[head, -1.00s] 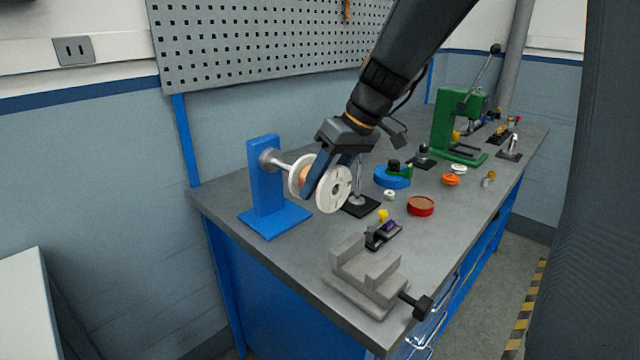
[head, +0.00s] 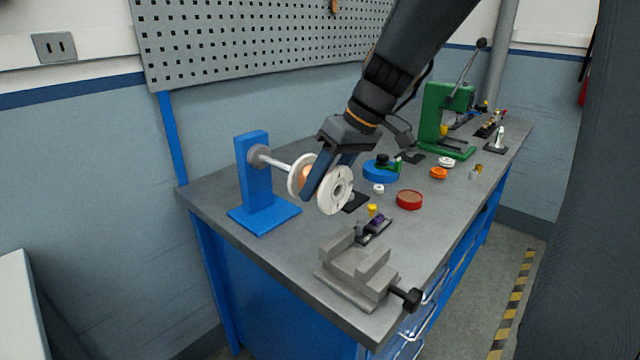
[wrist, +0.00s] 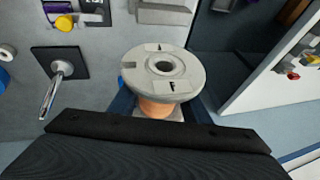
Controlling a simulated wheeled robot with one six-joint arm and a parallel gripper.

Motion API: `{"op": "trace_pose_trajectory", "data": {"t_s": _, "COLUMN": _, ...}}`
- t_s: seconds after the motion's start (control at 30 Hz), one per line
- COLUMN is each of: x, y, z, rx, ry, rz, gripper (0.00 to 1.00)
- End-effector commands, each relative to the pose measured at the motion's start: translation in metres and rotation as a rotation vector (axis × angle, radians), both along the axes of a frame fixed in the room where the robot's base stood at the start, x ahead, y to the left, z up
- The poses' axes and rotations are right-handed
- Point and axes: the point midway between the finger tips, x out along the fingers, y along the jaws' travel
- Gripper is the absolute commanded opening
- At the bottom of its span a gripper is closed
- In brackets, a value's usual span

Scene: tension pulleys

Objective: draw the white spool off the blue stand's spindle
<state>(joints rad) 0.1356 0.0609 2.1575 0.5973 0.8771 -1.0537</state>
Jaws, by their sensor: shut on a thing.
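The white spool (head: 335,192) has two flanges and an orange-wound core. My gripper (head: 312,188) is shut on that core, one blue finger showing between the flanges. The blue stand (head: 254,180) is upright at the table's left end. Its thin metal spindle (head: 277,163) points right towards the spool; a bare length shows between the hub and the near flange. I cannot tell whether the tip is still inside the bore. In the wrist view the spool's outer flange (wrist: 160,75) faces me, with a dark centre hole and letter marks; my fingers are either side of the core.
A grey vise (head: 360,272) stands at the front. A small black holder with a purple part (head: 377,224), a red dish (head: 409,200) and a blue disc (head: 380,171) lie right of the spool. A green press (head: 443,120) is farther back. A perforated panel (head: 250,40) hangs behind.

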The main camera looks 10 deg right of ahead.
Motion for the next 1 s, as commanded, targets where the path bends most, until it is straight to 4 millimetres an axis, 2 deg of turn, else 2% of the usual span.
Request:
{"op": "trace_pose_trajectory", "data": {"t_s": 0.53, "x": -0.001, "y": -0.001, "z": 0.001, "rx": 0.0, "ry": -0.001, "rz": -0.001, "gripper": 0.07}}
{"op": "trace_pose_trajectory", "data": {"t_s": 1.0, "x": -0.017, "y": -0.012, "z": 0.001, "rx": 0.0, "ry": -0.001, "rz": -0.001, "gripper": 0.07}}
